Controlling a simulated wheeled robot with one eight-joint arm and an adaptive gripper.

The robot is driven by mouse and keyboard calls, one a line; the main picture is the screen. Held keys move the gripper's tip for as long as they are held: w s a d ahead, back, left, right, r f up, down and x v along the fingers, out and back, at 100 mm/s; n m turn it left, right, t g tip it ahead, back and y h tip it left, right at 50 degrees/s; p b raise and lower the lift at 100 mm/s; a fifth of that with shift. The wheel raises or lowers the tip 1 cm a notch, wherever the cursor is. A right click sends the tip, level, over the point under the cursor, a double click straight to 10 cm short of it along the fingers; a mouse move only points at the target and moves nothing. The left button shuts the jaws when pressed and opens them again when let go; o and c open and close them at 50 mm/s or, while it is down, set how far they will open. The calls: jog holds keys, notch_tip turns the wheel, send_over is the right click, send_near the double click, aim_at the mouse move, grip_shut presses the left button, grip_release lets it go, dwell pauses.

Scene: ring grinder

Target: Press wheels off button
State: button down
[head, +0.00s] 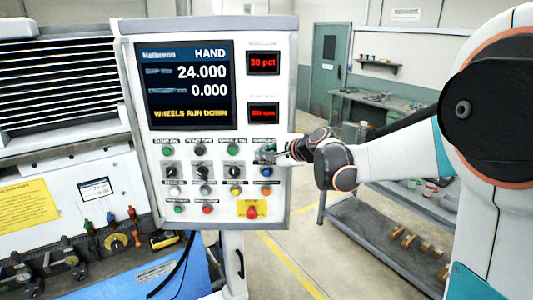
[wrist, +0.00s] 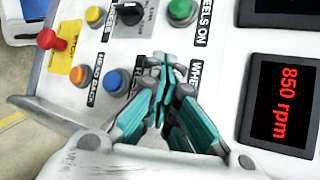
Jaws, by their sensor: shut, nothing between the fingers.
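The control panel (head: 219,200) stands upright in front of me, with rows of buttons under its screen. My gripper (head: 264,154) is shut and empty at the right end of the top button row. In the wrist view my gripper (wrist: 160,64) covers the spot beside a label (wrist: 195,75) that begins "WHE". The wheels off button there is hidden behind the fingers, so I cannot tell whether they touch it. The green wheels on button (wrist: 181,10) sits next to that spot; it also shows in the head view (head: 233,149).
The screen (head: 187,84) reads "WHEELS RUN DOWN", and a small red display (wrist: 281,103) reads 850 rpm. A blue button (wrist: 115,81), an orange button (wrist: 79,76) and a red emergency knob (wrist: 49,39) are nearby. A grey shelf bench (head: 385,245) stands at right.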

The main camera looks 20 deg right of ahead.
jog(key=shift+s, duration=0.1)
jog(key=shift+s+a, duration=0.2)
jog(key=shift+s, duration=0.6)
jog(key=s, duration=0.2)
jog(key=s+a, duration=0.1)
jog(key=s, duration=0.1)
jog(key=shift+s+a, duration=0.15)
jog(key=shift+s, duration=0.25)
jog(key=s+a+f+n+g+h+b, duration=0.3)
jog(key=s+f+n+b, duration=0.5)
jog(key=s+f+b, duration=0.85)
jog(key=s+d+f+n+b, duration=0.1)
jog(key=s+f+n+b, duration=0.2)
jog(key=s+f+b, duration=0.2)
jog(key=s+d+f+n+g+h+b, duration=0.1)
jog(key=s+f+n+b, duration=0.2)
jog(key=f, duration=0.8)
jog(key=s+d+f+n+h+b, duration=0.1)
jog(key=s+d+f+n+b, duration=0.1)
jog(key=s+f+b, duration=0.5)
notch_tip(320, 180, down, 2)
jog(key=b, duration=0.2)
jog(key=shift+s+n+g+b, duration=0.15)
jog(key=shift+n+g+b, duration=0.2)
jog(key=shift+n+g, duration=0.05)
